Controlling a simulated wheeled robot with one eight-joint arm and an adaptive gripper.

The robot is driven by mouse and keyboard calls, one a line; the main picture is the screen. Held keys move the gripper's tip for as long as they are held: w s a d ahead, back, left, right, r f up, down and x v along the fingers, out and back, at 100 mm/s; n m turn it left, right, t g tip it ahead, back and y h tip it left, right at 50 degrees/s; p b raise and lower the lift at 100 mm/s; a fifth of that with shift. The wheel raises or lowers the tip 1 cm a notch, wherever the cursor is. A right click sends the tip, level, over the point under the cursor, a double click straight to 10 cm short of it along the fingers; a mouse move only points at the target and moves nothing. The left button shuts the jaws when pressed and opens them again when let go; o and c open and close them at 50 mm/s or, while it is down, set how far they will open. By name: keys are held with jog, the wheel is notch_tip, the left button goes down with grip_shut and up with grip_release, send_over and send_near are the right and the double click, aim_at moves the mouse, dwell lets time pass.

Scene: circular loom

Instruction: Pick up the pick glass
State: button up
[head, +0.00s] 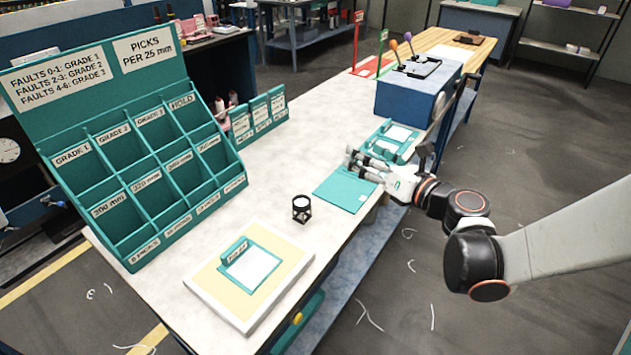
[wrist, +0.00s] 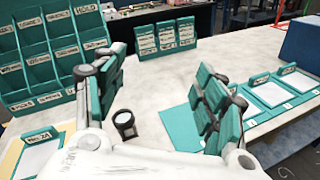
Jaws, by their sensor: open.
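The pick glass (head: 301,208) is a small black-framed stand with a round pale lens on top. It stands upright on the pale bench top, left of the teal mat, and also shows in the wrist view (wrist: 125,124), low and close to the left finger. My gripper (head: 355,163) is open and empty above the teal mat, to the right of and farther back than the pick glass. In the wrist view its two teal-padded fingers (wrist: 160,88) stand wide apart with bare bench between them.
A teal sorting rack (head: 150,180) stands at the left, with small label stands (head: 258,116) behind. A cream board (head: 205,287) with a teal card holder lies in front. The teal mat (head: 345,190) and a blue box (head: 408,97) are at the right. Bench around the glass is clear.

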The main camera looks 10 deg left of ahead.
aim_at(310, 209)
jog(key=s+a+f+n+g, duration=0.1)
jog(key=f+n+g, duration=0.1)
jog(key=f, duration=0.2)
jog(key=s+a+f+n+g, duration=0.1)
jog(key=s+f+n+g, duration=0.1)
jog(key=f, duration=0.3)
jog(key=s+a+f+n+g, duration=0.1)
jog(key=s+f+n, duration=0.1)
jog(key=f, duration=0.3)
jog(key=shift+a+n+g, duration=0.35)
jog(key=shift+n+g, duration=0.05)
jog(key=shift+n, duration=0.4)
jog(key=shift+h, duration=0.3)
jog(key=b+x, duration=0.1)
jog(key=x, duration=0.6)
jog(key=shift+s+f+b, duration=0.15)
jog(key=shift+s+b, duration=0.05)
jog(key=shift+b, duration=0.15)
jog(key=shift+r+b+x, duration=0.2)
jog(key=shift+b+x, duration=0.3)
jog(key=shift+x, duration=1.15)
jog(key=shift+r+b+x, duration=0.2)
jog(key=shift+b+x, duration=0.3)
jog(key=shift+x, duration=1.15)
jog(key=shift+a, duration=0.15)
jog(key=shift+c, duration=0.2)
jog(key=c, duration=1.1)
